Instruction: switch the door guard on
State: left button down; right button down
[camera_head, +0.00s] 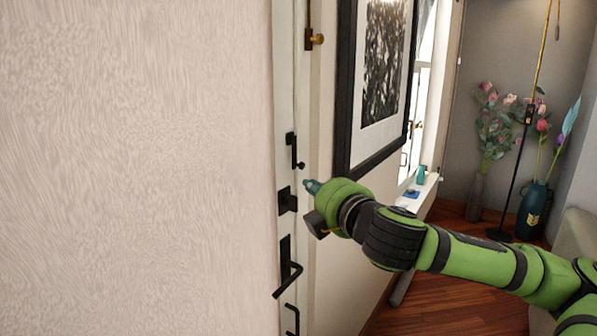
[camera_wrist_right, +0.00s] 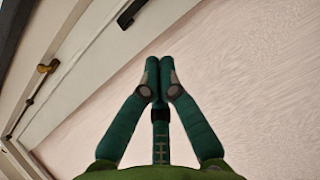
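A small black fitting with a bar and a round knob, which looks like the door guard (camera_head: 292,150), sits on the white door edge in the head view. A black fitting also shows near the top of the right wrist view (camera_wrist_right: 130,14), beyond the fingertips; I cannot tell for sure that it is the same one. My right gripper (camera_head: 311,186) is just right of and below the guard, pointing left at the door, apparently not touching it. Its teal fingers (camera_wrist_right: 159,66) are together and empty in the wrist view. My left gripper is not in view.
A black square lock (camera_head: 287,201) and a lever handle (camera_head: 288,268) are lower on the door. A fitting with a brass knob (camera_head: 316,39) is above. A framed picture (camera_head: 381,75) hangs on the right wall. Vases with flowers (camera_head: 533,208) stand at the back right.

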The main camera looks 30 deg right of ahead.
jog(key=p, duration=0.4)
send_near(294, 167)
jog(key=w+a, duration=0.3)
jog(key=w+d, duration=0.1)
jog(key=w+d+p, duration=0.1)
jog(key=d, duration=0.1)
jog(key=shift+f, duration=0.1)
jog(key=shift+d+f+n+b, duration=0.15)
jog(key=shift+n+b, duration=0.15)
jog(key=shift+b, duration=0.05)
jog(key=shift+d+f+t+b, duration=0.1)
jog(key=shift+t+b, duration=0.2)
